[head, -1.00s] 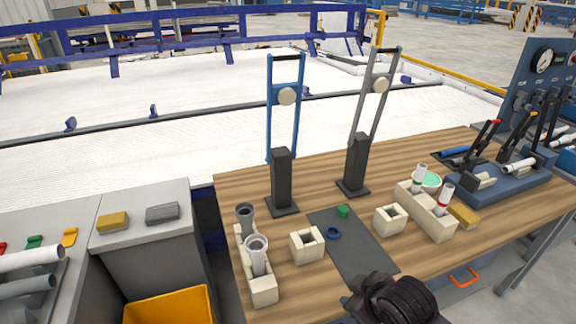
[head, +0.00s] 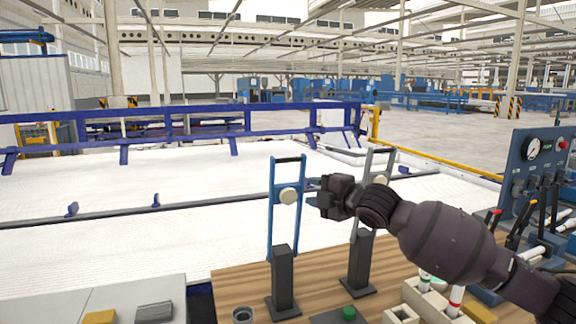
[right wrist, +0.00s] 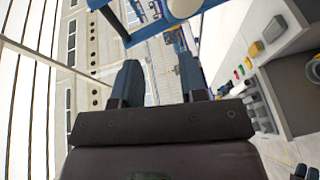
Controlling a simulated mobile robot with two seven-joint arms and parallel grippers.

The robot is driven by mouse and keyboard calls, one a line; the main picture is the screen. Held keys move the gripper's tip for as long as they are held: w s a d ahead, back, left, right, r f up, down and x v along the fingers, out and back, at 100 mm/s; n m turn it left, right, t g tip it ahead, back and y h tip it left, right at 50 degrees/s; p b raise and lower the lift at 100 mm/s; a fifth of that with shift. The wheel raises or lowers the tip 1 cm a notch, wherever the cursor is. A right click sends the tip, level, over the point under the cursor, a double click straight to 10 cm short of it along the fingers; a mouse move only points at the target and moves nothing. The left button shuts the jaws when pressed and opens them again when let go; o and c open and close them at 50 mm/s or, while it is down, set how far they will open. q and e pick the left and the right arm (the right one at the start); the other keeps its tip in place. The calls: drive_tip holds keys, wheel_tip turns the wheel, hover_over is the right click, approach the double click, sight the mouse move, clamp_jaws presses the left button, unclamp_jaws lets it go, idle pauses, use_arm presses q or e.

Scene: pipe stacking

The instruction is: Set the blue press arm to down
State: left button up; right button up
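The blue press arm (head: 271,220) stands raised on its dark base (head: 283,277) in the head view. It has a black crossbar handle (head: 291,159) on top and a round cream disc (head: 289,196) between its bars. My right gripper (head: 312,191) is just right of the blue frame at about disc height, fingers pointing left, with no grip on it visible. In the right wrist view its two fingers (right wrist: 158,75) are apart with nothing between them. Part of a blue frame with a pale round disc (right wrist: 185,6) shows at the top there. My left gripper is not in view.
A grey press arm (head: 390,160) stands to the right, partly hidden behind my right arm. A gauge panel (head: 540,160) with levers is at the far right. Pale blocks (head: 400,314) and a green piece (head: 349,313) sit at the table's front. A white conveyor bed (head: 130,230) lies behind.

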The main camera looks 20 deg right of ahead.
drive_tip(key=n, duration=0.1)
approach(290, 161)
drive_tip(key=shift+t, duration=0.4)
drive_tip(key=x, duration=0.3)
drive_tip(key=p+x, duration=0.1)
drive_tip(key=x, duration=0.3)
drive_tip(key=p+x, duration=0.1)
drive_tip(key=x, duration=0.2)
drive_tip(key=shift+w+a+f, duration=0.25)
drive_tip(key=shift+w, duration=0.05)
clamp_jaws()
